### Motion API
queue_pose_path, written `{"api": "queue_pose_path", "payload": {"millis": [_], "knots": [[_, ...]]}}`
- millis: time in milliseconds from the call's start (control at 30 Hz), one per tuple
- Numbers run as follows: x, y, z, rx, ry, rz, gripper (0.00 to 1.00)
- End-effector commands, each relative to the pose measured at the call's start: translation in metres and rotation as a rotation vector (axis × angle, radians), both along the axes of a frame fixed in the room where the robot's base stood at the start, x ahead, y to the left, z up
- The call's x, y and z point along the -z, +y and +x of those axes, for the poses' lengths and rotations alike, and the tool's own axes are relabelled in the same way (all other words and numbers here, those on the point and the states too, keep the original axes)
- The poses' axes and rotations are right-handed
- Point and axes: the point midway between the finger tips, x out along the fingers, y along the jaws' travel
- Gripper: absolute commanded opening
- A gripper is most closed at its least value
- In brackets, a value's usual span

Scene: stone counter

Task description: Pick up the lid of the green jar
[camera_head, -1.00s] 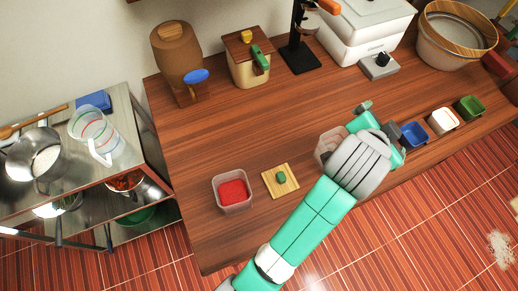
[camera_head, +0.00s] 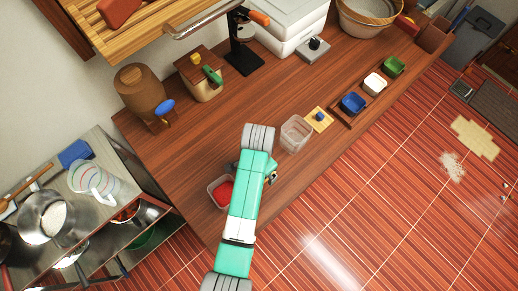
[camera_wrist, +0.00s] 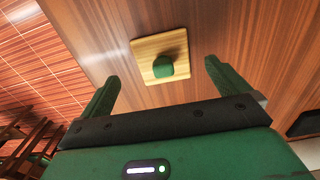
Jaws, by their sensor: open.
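The lid with the green knob (camera_wrist: 163,66), a square light-wood plate (camera_wrist: 149,47), lies flat on the counter in the wrist view. My gripper (camera_wrist: 162,70) is open and empty. In that view its green fingers stand to either side of the lid, apart from it, with the knob between them and nearer the right finger.
A clear container with red contents (camera_head: 220,190) stands close beside my arm. An empty clear container (camera_head: 296,133) and a blue-knobbed lid (camera_head: 319,121) lie to the right. Blue (camera_head: 353,103) and white (camera_head: 375,83) containers follow. The middle of the counter (camera_head: 205,130) is clear.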

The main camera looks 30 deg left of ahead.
Motion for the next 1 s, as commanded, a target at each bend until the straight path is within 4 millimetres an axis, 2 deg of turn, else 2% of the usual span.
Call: {"api": "queue_pose_path", "payload": {"millis": [100, 200, 300, 500, 567, 733, 767, 1000], "knots": [[0.025, 0.001, 0.004, 0.000, 0.001, -0.001, 1.00], [0.040, 0.001, 0.005, 0.000, 0.001, -0.001, 1.00], [0.047, 0.001, 0.005, 0.000, -0.001, 0.001, 1.00], [0.047, 0.001, 0.005, 0.000, -0.001, 0.001, 1.00], [0.047, 0.001, 0.005, 0.000, -0.001, 0.001, 0.90], [0.047, 0.001, 0.005, -0.001, -0.001, 0.001, 0.57], [0.047, 0.001, 0.005, 0.000, -0.001, 0.001, 0.53], [0.044, 0.001, 0.005, 0.000, -0.002, 0.000, 0.53]]}}
